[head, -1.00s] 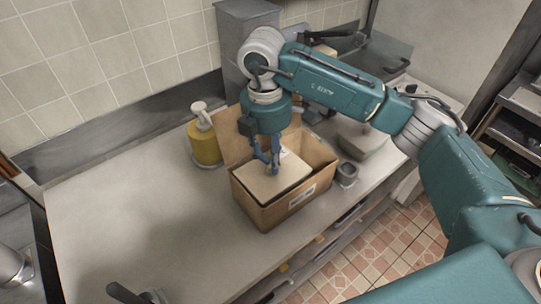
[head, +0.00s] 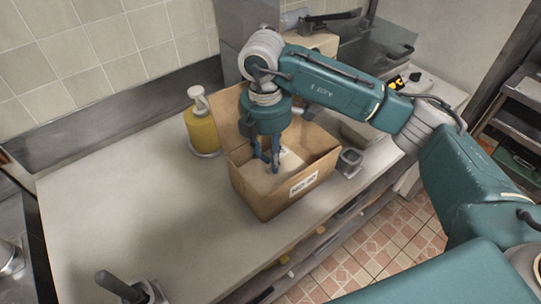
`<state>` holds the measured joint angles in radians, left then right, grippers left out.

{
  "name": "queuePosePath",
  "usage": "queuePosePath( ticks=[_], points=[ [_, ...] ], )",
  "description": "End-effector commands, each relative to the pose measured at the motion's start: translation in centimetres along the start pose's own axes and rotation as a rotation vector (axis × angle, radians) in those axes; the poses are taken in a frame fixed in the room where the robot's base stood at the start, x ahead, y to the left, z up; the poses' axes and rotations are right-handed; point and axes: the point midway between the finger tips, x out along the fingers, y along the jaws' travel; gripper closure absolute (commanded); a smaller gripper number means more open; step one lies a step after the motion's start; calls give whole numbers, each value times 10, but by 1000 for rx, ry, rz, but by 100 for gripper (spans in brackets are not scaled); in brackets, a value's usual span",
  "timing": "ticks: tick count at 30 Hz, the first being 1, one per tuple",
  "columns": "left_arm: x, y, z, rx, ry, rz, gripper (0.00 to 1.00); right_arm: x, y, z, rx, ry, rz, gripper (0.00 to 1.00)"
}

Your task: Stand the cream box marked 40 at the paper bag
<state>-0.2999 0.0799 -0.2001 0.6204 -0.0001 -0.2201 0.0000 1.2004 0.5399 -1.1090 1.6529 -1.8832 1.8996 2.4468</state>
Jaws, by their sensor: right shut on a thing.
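My right gripper (head: 269,163) points down into an open brown cardboard carton (head: 270,203) on the counter. Its blue fingers are shut on a cream box (head: 288,162), which sits inside the carton, below its rim. Its lower part is hidden by the carton wall, and I cannot read a number on it. I cannot make out a paper bag; a tan object (head: 322,42) behind my right arm is partly hidden, and I cannot tell what it is.
A yellow pump bottle (head: 202,128) stands left of the carton, and a small grey container (head: 348,162) stands right of it. A dark-handled item (head: 122,288) is at the near left. The counter's left part (head: 120,210) is clear.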

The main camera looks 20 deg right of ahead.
Motion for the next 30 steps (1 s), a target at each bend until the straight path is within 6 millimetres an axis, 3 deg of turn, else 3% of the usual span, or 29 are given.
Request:
queuePosePath(
  ticks=[30],
  points=[
    [5,0,1,0,0,0,60,6,0,0,0,0,0,100]
  ],
)
